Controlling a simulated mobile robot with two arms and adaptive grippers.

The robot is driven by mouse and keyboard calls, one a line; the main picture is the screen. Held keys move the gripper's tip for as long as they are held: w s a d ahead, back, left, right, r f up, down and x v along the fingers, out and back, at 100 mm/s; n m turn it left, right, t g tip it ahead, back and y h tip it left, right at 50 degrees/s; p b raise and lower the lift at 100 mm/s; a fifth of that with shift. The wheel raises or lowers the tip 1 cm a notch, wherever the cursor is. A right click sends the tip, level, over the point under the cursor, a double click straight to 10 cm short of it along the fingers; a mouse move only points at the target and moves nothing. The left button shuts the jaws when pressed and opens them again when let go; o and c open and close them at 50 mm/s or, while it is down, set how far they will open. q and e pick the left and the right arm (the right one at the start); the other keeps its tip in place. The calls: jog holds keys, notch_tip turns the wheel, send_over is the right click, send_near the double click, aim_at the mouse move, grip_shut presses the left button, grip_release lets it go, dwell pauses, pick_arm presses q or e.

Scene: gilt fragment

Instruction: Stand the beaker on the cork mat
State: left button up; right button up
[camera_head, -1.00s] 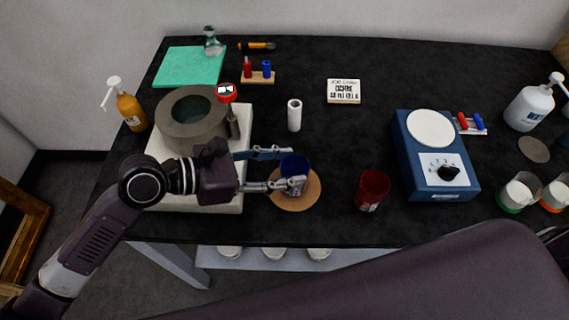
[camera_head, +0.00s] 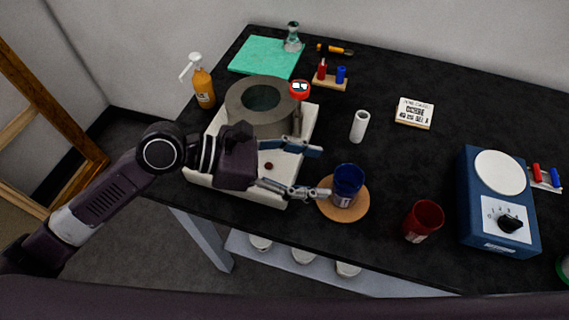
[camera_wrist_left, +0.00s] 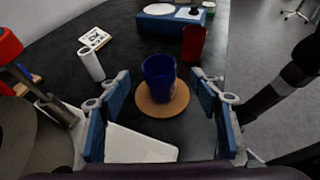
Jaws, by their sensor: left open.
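A dark blue beaker (camera_head: 347,184) stands upright on the round cork mat (camera_head: 328,211). In the left wrist view the beaker (camera_wrist_left: 159,75) is between the fingers in the picture but beyond their tips, with the cork mat (camera_wrist_left: 148,106) showing around its base. My left gripper (camera_head: 320,171) is open and empty, just left of the beaker. Its lower fingertip appears close to the mat's left edge; I cannot tell whether it touches. My right gripper is not in view.
A red cup (camera_head: 423,221) and a blue hotplate (camera_head: 494,208) stand to the right. Left are a white tray (camera_head: 272,190) with a grey ring-shaped vessel (camera_head: 258,121) and a pump bottle (camera_head: 203,86). A white cylinder (camera_head: 359,126) stands behind the mat.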

pick_arm(q)
jog(key=v, duration=0.6)
dwell(0.3)
